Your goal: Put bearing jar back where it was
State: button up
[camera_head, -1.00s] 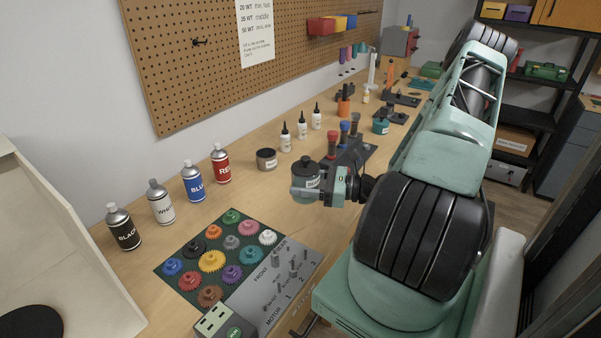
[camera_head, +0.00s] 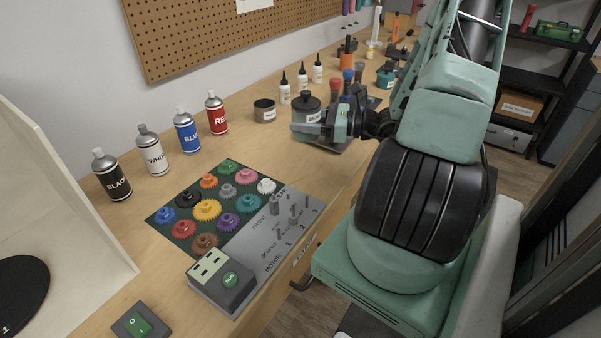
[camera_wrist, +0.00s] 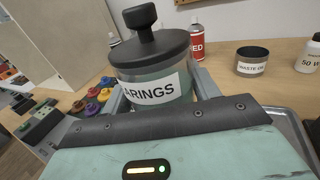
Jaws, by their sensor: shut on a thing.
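The bearing jar (camera_head: 308,103) is a squat jar with a dark lid and knob and a white label. In the wrist view the jar (camera_wrist: 154,75) is upright between my fingers, its label reading "ARINGS". My gripper (camera_head: 306,128) is shut on the jar's body. In the head view it is over the workbench, near the dark tray with red- and blue-topped items. I cannot tell from these frames whether the jar's base touches a surface.
An open waste tin (camera_head: 265,111) and white dropper bottles (camera_head: 301,83) stand behind the jar. Spray cans (camera_head: 187,131) line the wall side. A gear board (camera_head: 207,211) and motor panel (camera_head: 282,231) lie in front. Bare bench (camera_head: 250,150) lies left of my gripper.

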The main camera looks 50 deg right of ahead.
jog(key=b, duration=0.1)
jog(key=w+b, duration=0.1)
jog(key=shift+w+d+f+b, duration=0.1)
jog(key=shift+d+f+b, duration=0.15)
jog(key=shift+b, duration=0.15)
jog(key=shift+w+r+b, duration=0.35)
jog(key=shift+r+b, duration=0.15)
jog(key=shift+b, duration=0.4)
jog(key=shift+f, duration=4.75)
jog(key=shift+f, duration=0.15)
jog(key=o, duration=1.1)
